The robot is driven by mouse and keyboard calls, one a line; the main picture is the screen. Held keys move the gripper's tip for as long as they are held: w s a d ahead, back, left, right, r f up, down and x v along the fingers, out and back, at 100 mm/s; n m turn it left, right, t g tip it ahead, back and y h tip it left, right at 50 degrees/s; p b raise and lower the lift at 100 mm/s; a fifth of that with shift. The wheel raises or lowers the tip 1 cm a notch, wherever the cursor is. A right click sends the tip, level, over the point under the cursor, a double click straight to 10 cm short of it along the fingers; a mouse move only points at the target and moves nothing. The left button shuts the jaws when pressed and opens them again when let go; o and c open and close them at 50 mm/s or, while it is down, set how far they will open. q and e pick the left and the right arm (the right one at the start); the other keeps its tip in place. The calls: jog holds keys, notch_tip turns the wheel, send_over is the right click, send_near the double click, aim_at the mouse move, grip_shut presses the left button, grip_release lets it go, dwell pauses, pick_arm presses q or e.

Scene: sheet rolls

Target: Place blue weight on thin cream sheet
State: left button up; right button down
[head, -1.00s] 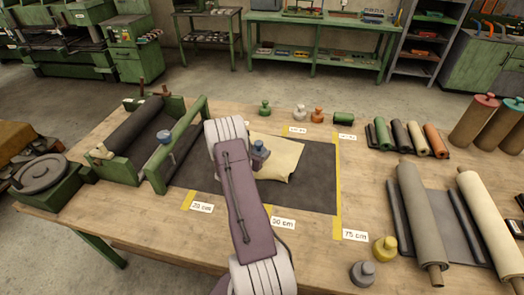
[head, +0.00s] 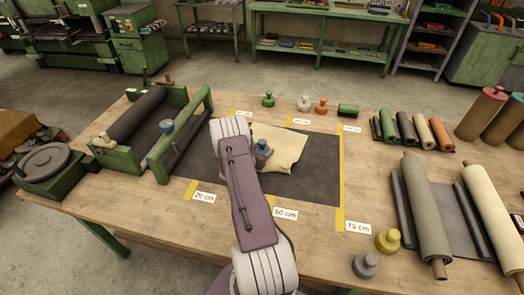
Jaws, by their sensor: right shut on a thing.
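The cream sheet lies slightly wrinkled on a dark sheet (head: 318,175) on the table. My left gripper is out of view.
Green (head: 268,99), white (head: 303,103) and orange (head: 321,106) weights stand at the back; yellow (head: 387,240) and grey (head: 366,264) ones at front right. Several rolls lie at the right.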

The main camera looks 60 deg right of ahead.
jog(key=shift+c, duration=2)
grip_release()
jog(key=shift+f, duration=0.1)
jog(key=shift+r, duration=0.25)
jog(key=shift+r+p, duration=0.5)
jog(key=shift+p, duration=0.25)
jog(key=v, duration=1.2)
jog(key=shift+s+a+f, duration=0.1)
